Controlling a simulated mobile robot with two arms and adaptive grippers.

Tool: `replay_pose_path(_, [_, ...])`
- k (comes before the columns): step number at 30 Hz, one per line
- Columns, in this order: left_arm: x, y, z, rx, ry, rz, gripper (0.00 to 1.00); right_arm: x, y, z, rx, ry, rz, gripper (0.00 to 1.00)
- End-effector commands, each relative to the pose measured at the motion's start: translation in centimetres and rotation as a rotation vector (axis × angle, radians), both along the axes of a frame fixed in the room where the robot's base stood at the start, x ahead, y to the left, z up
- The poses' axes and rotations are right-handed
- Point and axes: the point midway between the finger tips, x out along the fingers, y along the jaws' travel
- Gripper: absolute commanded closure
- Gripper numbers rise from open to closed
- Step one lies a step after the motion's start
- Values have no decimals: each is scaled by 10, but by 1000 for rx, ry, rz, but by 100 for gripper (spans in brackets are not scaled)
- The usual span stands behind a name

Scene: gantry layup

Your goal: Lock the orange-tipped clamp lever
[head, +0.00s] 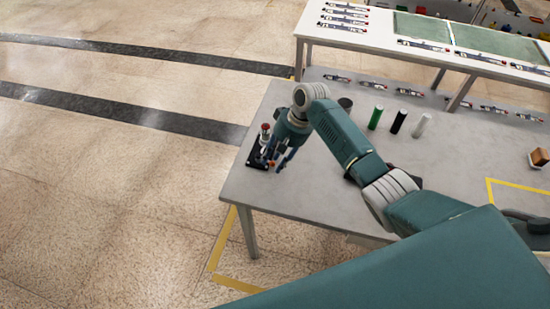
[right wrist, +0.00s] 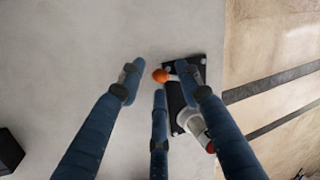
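The clamp sits on a black base plate (head: 256,161) at the near left corner of the grey table (head: 290,195). Its lever's orange tip (head: 272,163) shows just below my right gripper (head: 277,160). In the right wrist view, the orange tip (right wrist: 161,75) lies between the ends of my spread blue fingers, nearer the right finger, which covers part of the plate (right wrist: 178,105). The right gripper is open, with nothing held; I cannot tell whether a finger touches the lever. A red-tipped post (head: 265,128) stands on the clamp's far side. My left gripper is out of view.
Green (head: 376,117), black (head: 399,121) and white (head: 421,125) cylinders stand farther back on the table. An orange-brown block (head: 539,157) is at the right. A white table (head: 400,55) with several clamps stands behind. Open floor lies left.

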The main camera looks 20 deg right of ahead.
Motion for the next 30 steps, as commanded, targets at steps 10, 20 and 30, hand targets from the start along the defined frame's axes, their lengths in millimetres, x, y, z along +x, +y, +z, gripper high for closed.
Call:
replay_pose_path(10, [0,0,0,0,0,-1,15,0,0,-1,0,1,0,90])
replay_pose_path(20, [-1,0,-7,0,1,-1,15,5,-5,-2,-2,2,76,100])
replay_pose_path(30, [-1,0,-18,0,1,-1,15,11,-12,-1,0,1,246,100])
